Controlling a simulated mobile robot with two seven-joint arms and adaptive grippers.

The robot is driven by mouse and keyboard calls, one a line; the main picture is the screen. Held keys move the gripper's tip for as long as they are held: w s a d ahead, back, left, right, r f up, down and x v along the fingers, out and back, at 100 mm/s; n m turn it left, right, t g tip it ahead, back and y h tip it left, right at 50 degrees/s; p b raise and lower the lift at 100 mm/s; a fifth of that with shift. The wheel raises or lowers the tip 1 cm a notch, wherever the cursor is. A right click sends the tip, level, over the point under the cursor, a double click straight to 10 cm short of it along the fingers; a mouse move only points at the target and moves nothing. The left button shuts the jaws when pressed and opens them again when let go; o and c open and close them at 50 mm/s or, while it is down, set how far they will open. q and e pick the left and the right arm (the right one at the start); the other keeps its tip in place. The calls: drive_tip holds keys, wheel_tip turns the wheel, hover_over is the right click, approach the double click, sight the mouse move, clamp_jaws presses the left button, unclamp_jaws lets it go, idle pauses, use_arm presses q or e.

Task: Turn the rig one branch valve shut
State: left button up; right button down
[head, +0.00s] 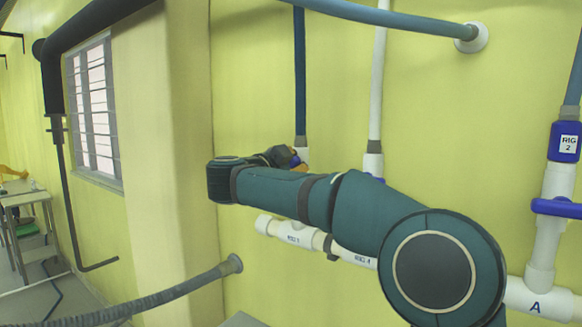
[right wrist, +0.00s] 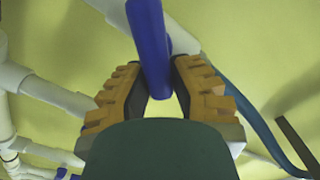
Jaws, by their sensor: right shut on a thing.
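The rig one branch valve handle, a blue lever (right wrist: 150,38), stands between the orange fingertips of my right gripper (right wrist: 158,85) in the right wrist view. The fingers press on it from both sides. In the head view my right gripper (head: 286,158) is at the wall below a grey-blue hose, and only a bit of blue shows beside it. My arm hides most of the valve and its pipe there. A white pipe (head: 272,226) with a partly readable RIG label runs below the arm. My left gripper is not in view.
A second white pipe with a blue part (head: 377,179) rises just right of the gripper. At the right edge is a RIG 2 branch with a blue handle (head: 557,208). A thick grey hose (head: 190,284) leaves the wall at lower left. A window (head: 93,110) is at left.

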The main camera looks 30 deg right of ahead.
drive_tip(key=m+b, duration=0.1)
drive_tip(key=m, duration=0.2)
drive_tip(key=f+m+b, duration=0.1)
drive_tip(key=shift+s+d+m+b, duration=0.15)
drive_tip(key=shift+s+m+b, duration=0.15)
drive_tip(key=shift+s+f+m+b, duration=0.1)
drive_tip(key=shift+f+m+b, duration=0.1)
drive_tip(key=shift+m+b, duration=0.75)
drive_tip(key=shift+f+m+b, duration=0.15)
drive_tip(key=shift+m+b, duration=0.35)
drive_tip(key=shift+m, duration=0.85)
drive_tip(key=c, duration=0.8)
unclamp_jaws()
drive_tip(key=shift+d, duration=0.1)
drive_tip(key=v, duration=1.2)
